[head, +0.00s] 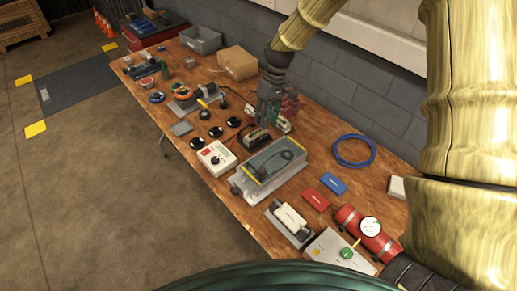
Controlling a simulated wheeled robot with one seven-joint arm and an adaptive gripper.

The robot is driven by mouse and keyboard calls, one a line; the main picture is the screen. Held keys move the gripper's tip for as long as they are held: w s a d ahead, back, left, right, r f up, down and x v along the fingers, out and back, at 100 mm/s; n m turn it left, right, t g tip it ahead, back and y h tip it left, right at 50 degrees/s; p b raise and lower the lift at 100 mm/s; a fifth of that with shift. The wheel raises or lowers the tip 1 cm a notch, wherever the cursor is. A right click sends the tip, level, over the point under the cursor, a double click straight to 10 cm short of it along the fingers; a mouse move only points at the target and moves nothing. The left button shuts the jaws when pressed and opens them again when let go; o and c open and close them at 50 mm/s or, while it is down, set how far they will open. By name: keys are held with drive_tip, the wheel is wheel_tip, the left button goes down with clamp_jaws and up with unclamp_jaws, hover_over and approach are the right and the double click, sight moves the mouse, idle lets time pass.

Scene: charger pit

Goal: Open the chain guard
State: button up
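A grey box-shaped unit with yellow edge strips, which looks like the chain guard (262,180), stands on the wooden workbench near the middle of the head view. A dark looped part (284,156) shows at its top, inside or under what may be a clear cover. I cannot tell for certain whether the cover is shut. My gripper (267,122) points down just behind and to the left of this unit, over a small dark block with a pale face (256,137). The fingers are small and dark, so their opening and any contact are unclear.
A white control box (216,158) stands left of the guard. A cardboard box (237,63) and block wall are behind.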

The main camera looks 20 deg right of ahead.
drive_tip(key=b, duration=0.7)
approach(253, 167)
drive_tip(key=shift+s+a+f+p, duration=0.15)
drive_tip(key=shift+f+p, duration=0.4)
drive_tip(key=shift+f, duration=0.75)
drive_tip(key=shift+a+f+p, duration=0.25)
drive_tip(key=shift+f+p, duration=0.35)
drive_tip(key=shift+f, duration=0.65)
drive_tip(key=shift+s+a+f+p, duration=0.15)
drive_tip(key=shift+f+p, duration=0.4)
drive_tip(key=shift+f, duration=0.75)
clamp_jaws()
